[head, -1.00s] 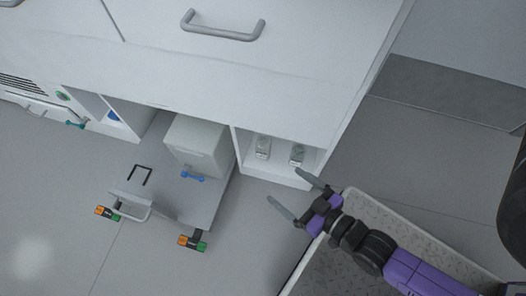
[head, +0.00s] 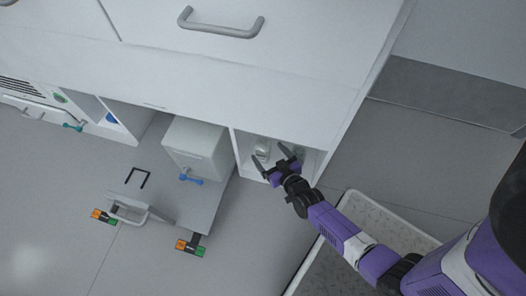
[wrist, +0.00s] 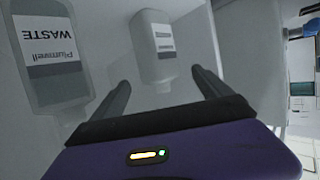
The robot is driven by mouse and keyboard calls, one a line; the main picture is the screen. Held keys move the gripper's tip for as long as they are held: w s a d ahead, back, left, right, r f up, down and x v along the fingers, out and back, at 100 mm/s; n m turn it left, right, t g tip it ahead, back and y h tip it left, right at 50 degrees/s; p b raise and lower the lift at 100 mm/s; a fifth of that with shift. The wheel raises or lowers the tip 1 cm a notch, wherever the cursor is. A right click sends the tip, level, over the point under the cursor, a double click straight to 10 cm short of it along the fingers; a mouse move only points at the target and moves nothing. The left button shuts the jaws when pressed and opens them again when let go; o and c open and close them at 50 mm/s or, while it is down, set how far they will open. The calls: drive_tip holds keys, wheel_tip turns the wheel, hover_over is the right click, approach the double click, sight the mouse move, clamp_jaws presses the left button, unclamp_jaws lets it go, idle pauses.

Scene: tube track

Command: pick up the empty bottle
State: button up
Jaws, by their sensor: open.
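Two pale bottles stand in the low open cubby (head: 245,160) of the white cabinet. The left bottle (head: 262,147) in the head view seems to be the middle bottle (wrist: 157,45) in the wrist view, which looks upside down. It lies ahead of my gripper (head: 270,154), roughly between the open, empty fingers. The other bottle (head: 299,152) is mostly hidden by my gripper in the head view. It seems to be the bottle labelled "Plumwell WASTE" (wrist: 50,55), outside the fingers in the wrist view. The middle bottle's label is only partly readable.
The cubby's side walls are close around the bottles. A low grey cart (head: 145,190) with a white box (head: 197,145) and blue tap (head: 190,179) stands left of it. A textured grey platform (head: 330,262) lies beneath my arm. Floor is clear between cart and platform.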

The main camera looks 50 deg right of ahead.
sight(263, 146)
drive_tip(key=b+x, duration=0.3)
drive_tip(key=x, duration=0.2)
drive_tip(key=shift+w+d, duration=0.1)
drive_tip(key=c, duration=1.4)
drive_tip(key=shift+r, duration=0.15)
drive_tip(key=shift+c, duration=0.2)
